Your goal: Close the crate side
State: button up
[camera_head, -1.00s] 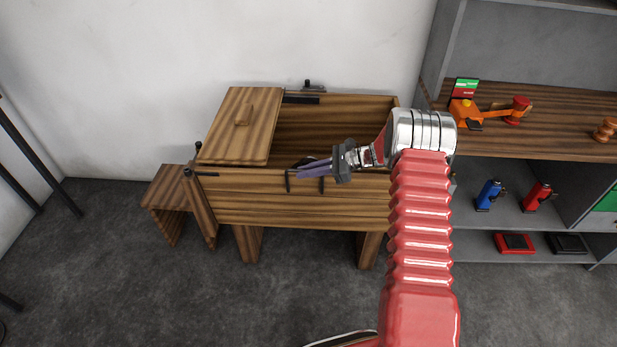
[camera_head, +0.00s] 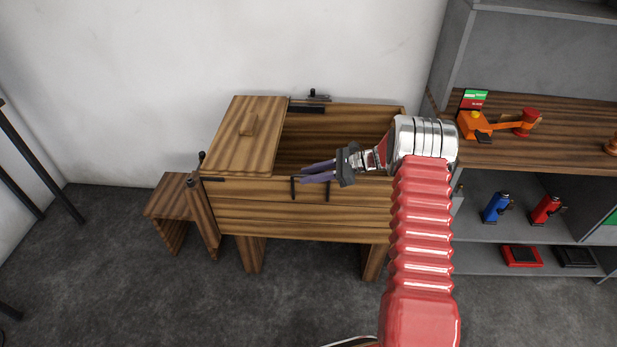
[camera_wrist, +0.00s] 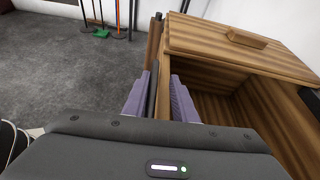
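The wooden crate (camera_head: 300,220) stands on legs by the wall, its top partly uncovered. Its lid (camera_head: 260,150) with a wooden grip block covers the left part and also shows in the wrist view (camera_wrist: 205,38). A black handle (camera_head: 293,188) is on the front side near the top edge. A wooden panel (camera_head: 203,220) stands at the crate's left end, beside black levers (camera_head: 201,157). My gripper (camera_head: 303,173) is at the front top edge by the handle. Its purple fingers (camera_wrist: 159,100) are apart, with a dark bar and wood between them; contact is unclear.
A small wooden stool (camera_head: 168,200) stands left of the crate. A grey shelf unit (camera_head: 530,225) with a wooden top (camera_head: 550,155) stands on the right. It holds an orange tool (camera_head: 475,122) and blue and red items. The floor in front is clear.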

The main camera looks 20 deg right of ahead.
jog(key=shift+o, duration=1)
jog(key=shift+d+r, duration=0.1)
jog(key=shift+r, duration=0.05)
jog(key=shift+s+d, duration=0.1)
jog(key=v, duration=1.3)
jog(key=shift+d, duration=0.3)
